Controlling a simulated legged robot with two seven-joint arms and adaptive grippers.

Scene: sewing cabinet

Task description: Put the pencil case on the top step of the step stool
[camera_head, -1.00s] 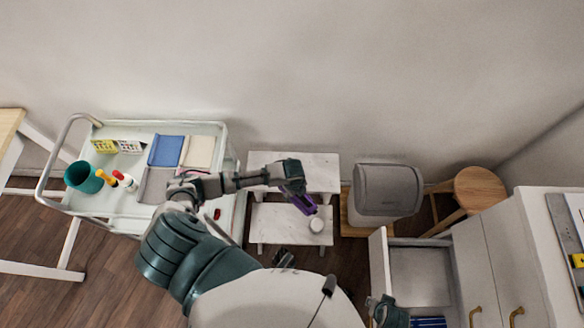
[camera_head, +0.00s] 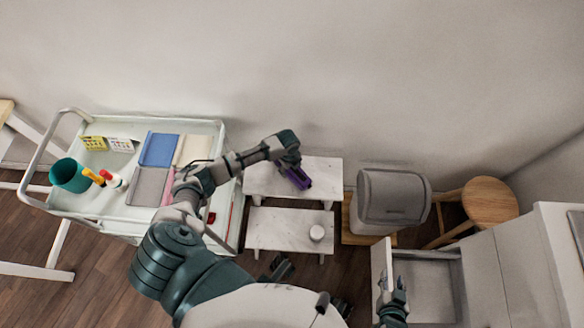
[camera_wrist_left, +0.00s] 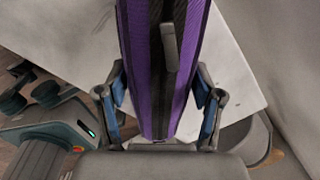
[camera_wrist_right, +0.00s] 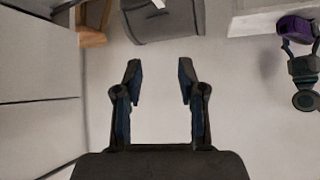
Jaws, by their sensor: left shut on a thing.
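The pencil case (camera_head: 298,177) is purple and black, and it is over the white marbled top step (camera_head: 325,176) of the step stool. My left gripper (camera_head: 290,164) is shut on the pencil case; in the left wrist view the case (camera_wrist_left: 190,75) stands between the two fingers (camera_wrist_left: 160,110), with the white step surface (camera_wrist_left: 232,80) behind it. I cannot tell whether the case touches the step.
A white cart (camera_head: 120,212) at left holds a teal cup (camera_head: 69,175), bottles (camera_head: 112,180), small boxes and folded cloths (camera_head: 160,149). A grey-lidded bin (camera_head: 393,199) and wooden stool (camera_head: 489,200) stand right of the steps. An open drawer (camera_head: 422,283) juts out at front right.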

